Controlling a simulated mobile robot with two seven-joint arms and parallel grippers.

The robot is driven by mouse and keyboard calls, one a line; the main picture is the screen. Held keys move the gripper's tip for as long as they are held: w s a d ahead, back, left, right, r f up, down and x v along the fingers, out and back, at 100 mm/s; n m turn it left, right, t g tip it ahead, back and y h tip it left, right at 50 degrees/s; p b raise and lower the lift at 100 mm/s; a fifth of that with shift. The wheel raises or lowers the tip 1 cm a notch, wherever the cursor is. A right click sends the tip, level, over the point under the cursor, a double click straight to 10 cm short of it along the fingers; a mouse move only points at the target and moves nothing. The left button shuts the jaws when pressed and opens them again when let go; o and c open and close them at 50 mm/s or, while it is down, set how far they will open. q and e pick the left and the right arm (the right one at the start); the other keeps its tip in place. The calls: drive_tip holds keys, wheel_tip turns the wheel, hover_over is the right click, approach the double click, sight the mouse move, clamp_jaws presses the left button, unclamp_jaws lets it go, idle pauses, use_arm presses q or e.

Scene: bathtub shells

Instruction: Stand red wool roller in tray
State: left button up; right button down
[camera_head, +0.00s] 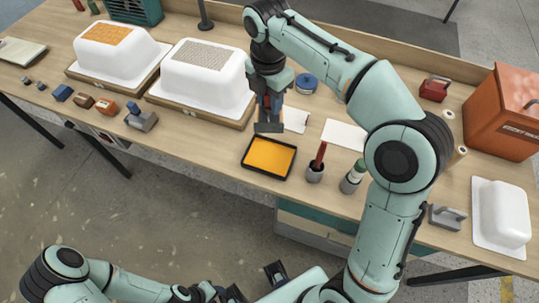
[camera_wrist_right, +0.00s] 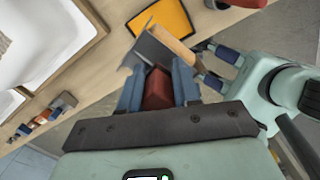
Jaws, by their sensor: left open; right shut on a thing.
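My right gripper (camera_head: 268,110) is shut on a red-handled tool with a flat grey head (camera_head: 268,127). In the right wrist view its red handle (camera_wrist_right: 157,90) sits between the blue fingers, with a grey plate and a tan edge beyond. I cannot tell whether this is the wool roller. The black tray (camera_head: 245,163) with an orange-yellow floor lies flat on the bench, just in front of the held tool; its floor also shows in the right wrist view (camera_wrist_right: 168,20). My left gripper (camera_head: 255,283) is open and empty, low before the bench.
White tub shells (camera_head: 200,85) on wooden boards stand left. A grey tool (camera_head: 446,217), another shell (camera_head: 500,215) and an orange case (camera_head: 505,110) are right.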

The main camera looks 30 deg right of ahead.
sight(269, 120)
use_arm(q)
drive_tip(key=shift+s+f+b, duration=0.25)
drive_tip(key=shift+f+b, duration=0.35)
drive_tip(key=shift+f, duration=0.1)
drive_tip(key=shift+s+f+b, duration=0.25)
drive_tip(key=shift+f+b, duration=0.4)
drive_tip(key=shift+f, duration=0.05)
drive_tip(key=shift+s+f+b, duration=0.25)
drive_tip(key=shift+f+b, duration=0.35)
drive_tip(key=shift+f, duration=0.1)
use_arm(e)
drive_tip(key=shift+f, duration=9.75)
drive_tip(key=shift+f, duration=0.1)
drive_tip(key=c, duration=0.8)
unclamp_jaws()
drive_tip(key=shift+f, duration=0.1)
use_arm(q)
drive_tip(key=shift+w+r+p, duration=0.2)
drive_tip(key=shift+r+p, duration=0.3)
drive_tip(key=shift+r, duration=0.05)
drive_tip(key=shift+w+r+p, duration=0.15)
drive_tip(key=shift+r+p, duration=0.35)
use_arm(e)
drive_tip(key=r, duration=1.2)
drive_tip(key=shift+a+r, duration=0.2)
use_arm(q)
drive_tip(key=shift+s, duration=0.1)
use_arm(e)
drive_tip(key=shift+s, duration=0.1)
